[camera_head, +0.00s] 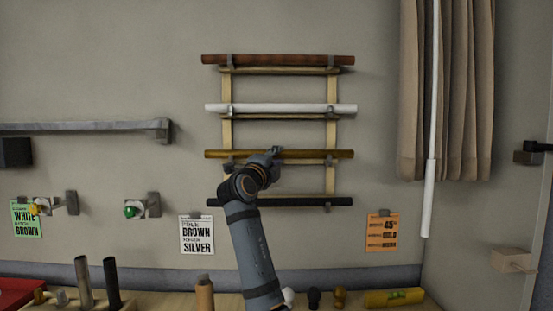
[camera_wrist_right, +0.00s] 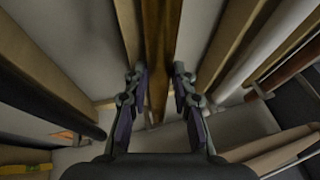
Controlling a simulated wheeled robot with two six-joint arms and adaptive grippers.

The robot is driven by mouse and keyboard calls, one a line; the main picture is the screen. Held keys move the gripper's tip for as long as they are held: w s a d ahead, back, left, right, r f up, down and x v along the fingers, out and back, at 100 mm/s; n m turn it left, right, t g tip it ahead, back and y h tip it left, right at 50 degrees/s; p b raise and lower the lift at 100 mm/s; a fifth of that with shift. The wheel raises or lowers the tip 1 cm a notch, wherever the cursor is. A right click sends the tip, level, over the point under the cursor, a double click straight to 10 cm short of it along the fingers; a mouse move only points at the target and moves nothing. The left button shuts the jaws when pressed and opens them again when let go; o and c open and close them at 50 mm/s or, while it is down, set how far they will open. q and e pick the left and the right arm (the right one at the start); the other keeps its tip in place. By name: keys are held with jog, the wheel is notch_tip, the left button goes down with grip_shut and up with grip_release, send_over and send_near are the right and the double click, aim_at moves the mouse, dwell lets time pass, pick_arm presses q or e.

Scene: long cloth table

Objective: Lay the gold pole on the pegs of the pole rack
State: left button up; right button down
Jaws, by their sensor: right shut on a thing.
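The gold pole (camera_head: 315,154) lies level across the pole rack (camera_head: 226,131) on the wall, in the third row from the top. My right gripper (camera_head: 273,154) is at the pole's middle and shut on it. In the right wrist view the gold pole (camera_wrist_right: 156,50) runs between the two fingers of the right gripper (camera_wrist_right: 160,88). Pegs of the rack show at the pole's left and right parts, close below it. I cannot tell whether the pole bears on them. My left gripper is not in view.
On the rack, a brown pole (camera_head: 285,60) and a white pole (camera_head: 285,108) lie above, and a black pole (camera_head: 315,201) below. A curtain (camera_head: 460,90) with a white rod (camera_head: 429,195) hangs at right. Short pole stubs (camera_head: 84,280) and a yellow level (camera_head: 394,297) are on the table.

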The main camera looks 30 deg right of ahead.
jog(key=shift+s, duration=0.1)
jog(key=c, duration=1)
grip_release()
jog(key=shift+f, duration=0.1)
jog(key=shift+c, duration=0.2)
jog(key=shift+f, duration=0.1)
jog(key=v, duration=0.8)
